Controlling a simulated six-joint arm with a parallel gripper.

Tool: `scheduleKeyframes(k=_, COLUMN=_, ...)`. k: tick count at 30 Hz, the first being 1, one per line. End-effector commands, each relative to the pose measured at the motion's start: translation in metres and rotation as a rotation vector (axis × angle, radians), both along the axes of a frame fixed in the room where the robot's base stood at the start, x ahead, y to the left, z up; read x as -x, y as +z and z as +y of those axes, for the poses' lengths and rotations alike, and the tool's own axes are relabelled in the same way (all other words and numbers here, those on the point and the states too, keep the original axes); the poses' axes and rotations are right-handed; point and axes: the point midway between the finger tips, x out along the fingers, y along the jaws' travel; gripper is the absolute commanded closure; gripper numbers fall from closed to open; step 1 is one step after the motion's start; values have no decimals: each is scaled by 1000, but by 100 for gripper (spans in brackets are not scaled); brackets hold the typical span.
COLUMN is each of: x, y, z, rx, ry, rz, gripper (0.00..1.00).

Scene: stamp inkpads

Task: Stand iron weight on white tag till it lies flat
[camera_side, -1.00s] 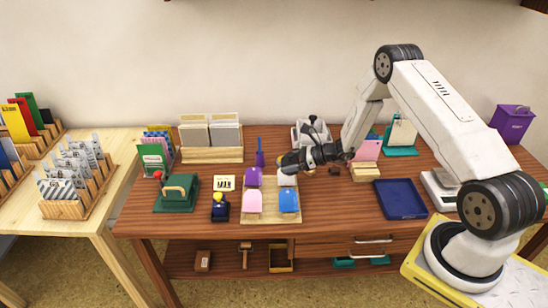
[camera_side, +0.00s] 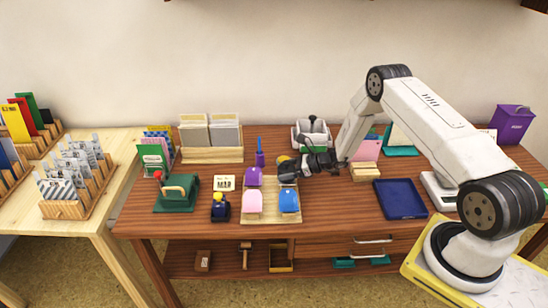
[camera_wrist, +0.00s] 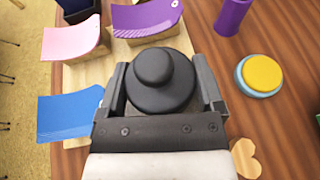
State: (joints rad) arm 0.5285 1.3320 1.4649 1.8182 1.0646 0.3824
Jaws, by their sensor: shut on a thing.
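My gripper (camera_wrist: 165,95) is shut on the black iron weight (camera_wrist: 160,82), a round dark disc with a knob on top. The weight looks upright in the wrist view. In the side view my gripper (camera_side: 290,170) is over the back right corner of the wooden board (camera_side: 270,219). The white tag is hidden under the weight and gripper, so I cannot tell whether the weight touches it or how flat it lies. Around it on the board are curled tags: purple (camera_wrist: 148,18), pink (camera_wrist: 75,40) and blue (camera_wrist: 65,118).
A yellow-topped round pad (camera_wrist: 262,75) and a wooden heart (camera_wrist: 245,158) lie right of the gripper in the wrist view. A purple upright piece (camera_side: 260,158) stands behind the board. A blue tray (camera_side: 401,199) lies to the right. A green press (camera_side: 177,193) stands to the left.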

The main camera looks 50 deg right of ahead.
Motion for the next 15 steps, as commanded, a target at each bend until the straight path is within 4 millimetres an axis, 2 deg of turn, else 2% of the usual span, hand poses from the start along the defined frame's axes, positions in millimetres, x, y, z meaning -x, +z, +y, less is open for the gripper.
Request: scheduleKeyframes(k=15, x=-1, y=-5, z=-1, rx=0, ry=0, rz=-7, gripper=100)
